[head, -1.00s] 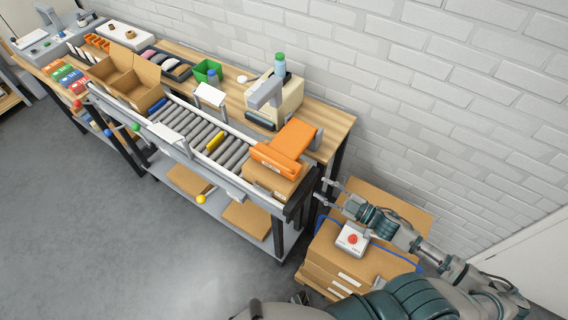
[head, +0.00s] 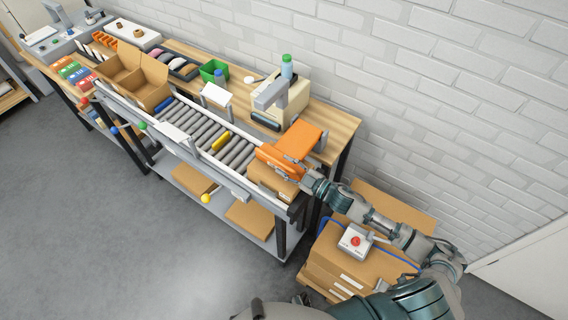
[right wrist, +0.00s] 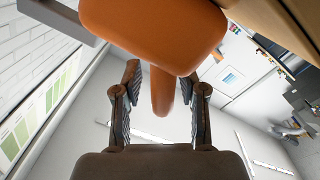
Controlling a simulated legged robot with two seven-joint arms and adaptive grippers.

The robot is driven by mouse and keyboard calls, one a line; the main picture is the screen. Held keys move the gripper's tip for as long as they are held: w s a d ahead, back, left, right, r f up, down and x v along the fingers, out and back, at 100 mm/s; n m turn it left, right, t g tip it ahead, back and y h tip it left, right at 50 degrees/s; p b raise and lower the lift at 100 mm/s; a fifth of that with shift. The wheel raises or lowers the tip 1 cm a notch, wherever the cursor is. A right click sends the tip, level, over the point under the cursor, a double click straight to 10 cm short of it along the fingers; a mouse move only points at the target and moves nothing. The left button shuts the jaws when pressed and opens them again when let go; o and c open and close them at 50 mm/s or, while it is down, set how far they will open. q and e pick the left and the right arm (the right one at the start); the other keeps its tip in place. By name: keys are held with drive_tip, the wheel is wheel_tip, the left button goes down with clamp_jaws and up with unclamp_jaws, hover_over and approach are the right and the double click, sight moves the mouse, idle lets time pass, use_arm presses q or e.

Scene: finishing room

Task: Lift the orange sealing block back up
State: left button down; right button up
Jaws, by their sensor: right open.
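The orange sealing block (head: 302,137) sits at the right end of the roller conveyor, with its lower front part down on a cardboard box (head: 268,182). My right gripper (head: 296,171) is at the block's near right side, close to its lower edge. In the right wrist view the block (right wrist: 155,30) fills the top, and an orange part of it (right wrist: 162,92) hangs down between the open fingers of my right gripper (right wrist: 160,100). Whether the fingers touch it I cannot tell. My left gripper is not in view.
The roller conveyor (head: 196,122) runs left along the wooden table (head: 340,122). A beige machine (head: 292,95) with a bottle stands behind the block. Stacked cartons (head: 330,262) with a red-button box (head: 355,241) are below my right arm. The floor at left is clear.

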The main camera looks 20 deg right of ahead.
drive_tip(key=shift+x, duration=0.85)
drive_tip(key=shift+s+a, duration=0.15)
drive_tip(key=shift+a, duration=0.1)
drive_tip(key=shift+d, duration=0.3)
clamp_jaws()
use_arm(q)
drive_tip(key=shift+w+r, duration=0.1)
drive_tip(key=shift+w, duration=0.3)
